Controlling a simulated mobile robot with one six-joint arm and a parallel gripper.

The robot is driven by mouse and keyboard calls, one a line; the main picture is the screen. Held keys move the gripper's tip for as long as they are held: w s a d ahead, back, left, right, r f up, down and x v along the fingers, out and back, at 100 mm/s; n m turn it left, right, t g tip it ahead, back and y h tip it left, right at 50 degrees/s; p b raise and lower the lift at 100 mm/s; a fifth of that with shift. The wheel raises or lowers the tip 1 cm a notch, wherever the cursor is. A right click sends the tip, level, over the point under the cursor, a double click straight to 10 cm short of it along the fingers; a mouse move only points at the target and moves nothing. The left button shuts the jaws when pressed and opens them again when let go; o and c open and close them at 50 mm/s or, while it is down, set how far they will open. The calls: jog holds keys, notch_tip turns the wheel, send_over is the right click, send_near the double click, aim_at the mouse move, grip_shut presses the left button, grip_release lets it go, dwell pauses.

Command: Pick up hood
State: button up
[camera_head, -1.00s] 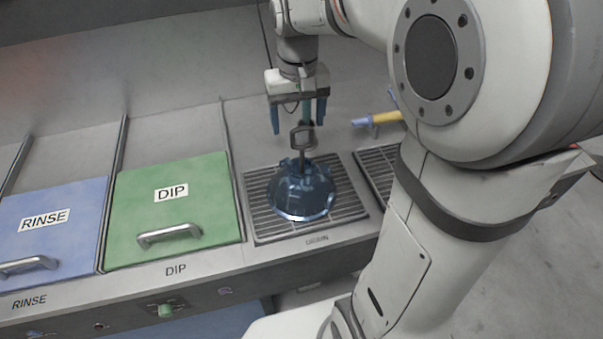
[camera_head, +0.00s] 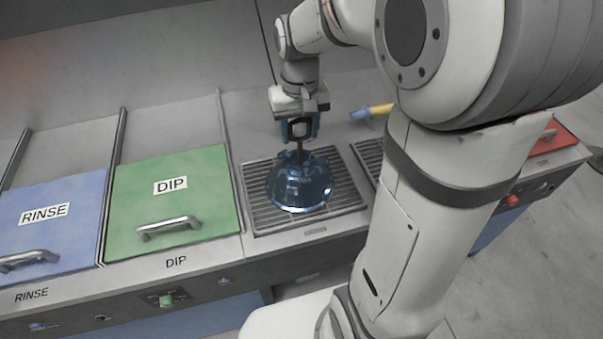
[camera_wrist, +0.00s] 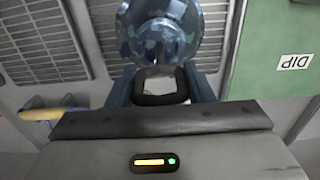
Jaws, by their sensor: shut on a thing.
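The hood (camera_head: 299,183) is a dark blue, glossy, bell-shaped piece with a stem and a square loop handle on top. In the head view it is upright over the drain grate; I cannot tell whether it touches the grate. My gripper (camera_head: 300,130) is above it, with its blue fingers shut on the loop handle. In the wrist view the hood (camera_wrist: 160,32) shows at the top, and the handle loop (camera_wrist: 160,86) sits between the two fingers. The far side of the hood is hidden.
The drain grate (camera_head: 262,216) lies under the hood, with a second grate (camera_head: 369,156) to its right. The green DIP lid (camera_head: 205,208) and blue RINSE lid (camera_head: 60,245), both with metal handles, are closed at left. A yellow-and-blue tool (camera_head: 372,111) lies behind.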

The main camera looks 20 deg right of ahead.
grip_shut()
dwell(0.3)
